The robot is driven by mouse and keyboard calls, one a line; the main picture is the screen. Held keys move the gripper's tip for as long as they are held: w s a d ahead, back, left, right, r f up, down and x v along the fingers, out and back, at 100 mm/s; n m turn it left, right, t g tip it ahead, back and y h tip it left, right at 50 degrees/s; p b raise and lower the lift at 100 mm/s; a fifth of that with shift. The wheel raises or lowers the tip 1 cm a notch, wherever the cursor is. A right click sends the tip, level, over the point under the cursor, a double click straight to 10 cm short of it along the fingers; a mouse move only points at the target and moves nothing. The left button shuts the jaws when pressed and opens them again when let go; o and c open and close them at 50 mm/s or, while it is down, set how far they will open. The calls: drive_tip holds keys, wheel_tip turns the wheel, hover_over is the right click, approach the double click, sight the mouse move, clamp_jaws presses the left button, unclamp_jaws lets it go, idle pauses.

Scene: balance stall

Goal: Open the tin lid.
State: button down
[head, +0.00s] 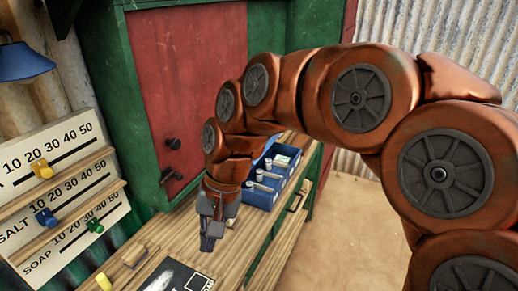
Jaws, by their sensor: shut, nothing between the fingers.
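My gripper (207,243) is shut and empty. It points down over the wooden counter, in front and to the left of an open blue box. The blue box (262,201) stands on the counter with several grey metal cylinders (268,176) in its compartments. A blue part at its far left is partly hidden by my arm, and I cannot tell whether it is a raised lid. I cannot make out any other tin or lid. The gap between my fingertips and the counter is hard to judge.
A board with three sliders (60,190) stands at the left. A red and green cabinet (190,85) rises behind. A wooden block (134,256), a yellow piece (104,282) and a dark slate (175,277) lie at the front. The wooden counter (240,252) is clear right of my gripper.

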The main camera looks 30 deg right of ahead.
drive_tip(key=w+d+r+m+t+y+b, duration=0.25)
drive_tip(key=w+d+m, duration=0.35)
drive_tip(key=w, duration=0.4)
drive_tip(key=w+d+r+m+t+y+b, duration=0.1)
drive_tip(key=w+d+m+t+y+b, duration=0.15)
drive_tip(key=w+d+m, duration=0.6)
drive_tip(key=w+d+f+m+t+h+b, duration=0.1)
drive_tip(key=w+d+f+m+t, duration=0.15)
drive_tip(key=d, duration=0.55)
drive_tip(key=w+d+f+m+t+h, duration=0.1)
drive_tip(key=w+d+f+m, duration=0.2)
drive_tip(key=d, duration=0.4)
drive_tip(key=w+d+f+m+t+h+b, duration=0.15)
drive_tip(key=d+m, duration=0.25)
drive_tip(key=d, duration=0.4)
drive_tip(key=shift+y, duration=0.45)
drive_tip(key=p+x, duration=0.1)
drive_tip(key=x, duration=0.2)
drive_tip(key=p+x, duration=0.1)
drive_tip(key=x, duration=0.2)
drive_tip(key=r+p+x, duration=0.1)
drive_tip(key=x, duration=0.2)
drive_tip(key=shift+w+a+f, duration=0.1)
drive_tip(key=shift+w+f, duration=0.1)
drive_tip(key=shift+w, duration=0.3)
drive_tip(key=shift+r, duration=0.1)
